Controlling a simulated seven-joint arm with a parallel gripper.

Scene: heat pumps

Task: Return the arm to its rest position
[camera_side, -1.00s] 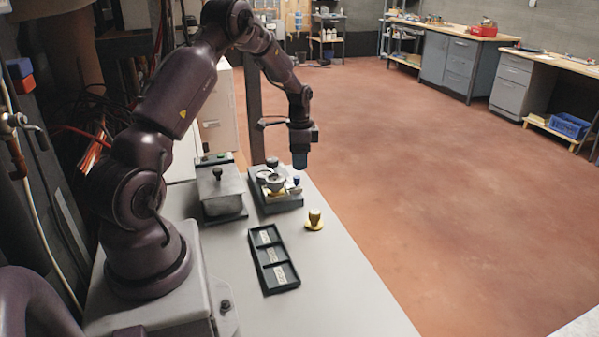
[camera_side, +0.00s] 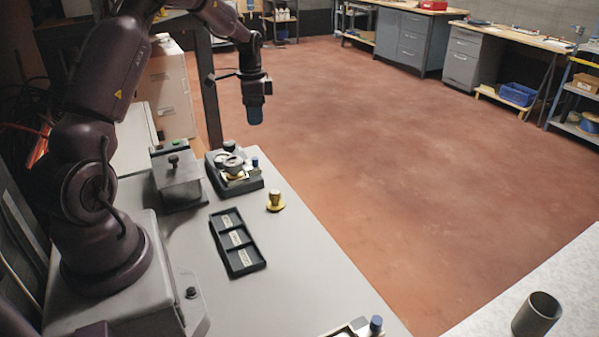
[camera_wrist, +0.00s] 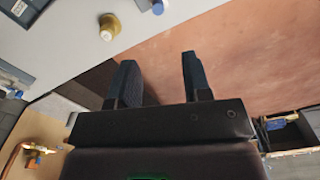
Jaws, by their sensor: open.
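My gripper (camera_side: 254,114) hangs in the air past the far right edge of the grey table, above the red-brown floor. In the wrist view its two dark fingers (camera_wrist: 155,80) stand apart with nothing between them. A brass-coloured knob-like part (camera_side: 275,200) stands on the table near its right edge, clear of my gripper. It also shows in the wrist view (camera_wrist: 109,27) at the upper left.
A black three-compartment tray (camera_side: 212,228) with labels lies on the table. Behind it are a grey lidded box (camera_side: 178,182) and a dark fixture with round parts (camera_side: 247,182). A metal cup (camera_side: 537,315) stands on a pale surface at the lower right. Open floor lies right of the table.

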